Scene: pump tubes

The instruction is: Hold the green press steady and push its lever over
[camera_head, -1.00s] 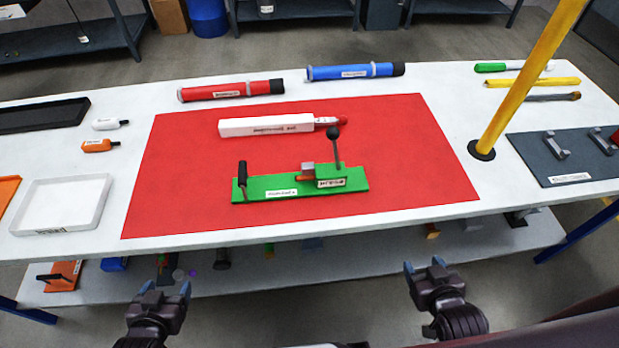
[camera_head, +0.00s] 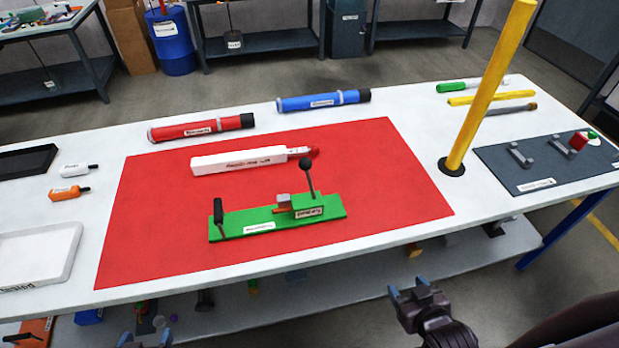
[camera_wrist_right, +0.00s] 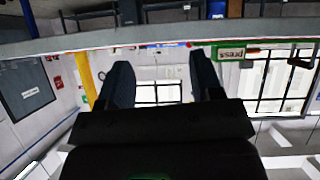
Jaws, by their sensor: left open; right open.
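The green press (camera_head: 278,218) lies on the red mat (camera_head: 150,225) on the white table. Its lever (camera_head: 308,178), a thin rod with a dark ball on top, stands nearly upright at the right part of the press. A black handle (camera_head: 218,212) stands at its left end. My left gripper (camera_head: 146,338) is open and empty, mostly cut off at the bottom edge of the head view. My right gripper (camera_head: 408,288) is open and empty in front of the table, apart from the press. In the right wrist view its two fingers (camera_wrist_right: 160,85) are spread, and the press (camera_wrist_right: 240,46) shows beyond them.
A white box-shaped piece with a red tip (camera_head: 240,160) lies behind the press. Red (camera_head: 200,128) and blue (camera_head: 322,100) tubes lie further back. A yellow post (camera_head: 485,90) rises at the right. A white tray (camera_head: 75,240) stands at the left.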

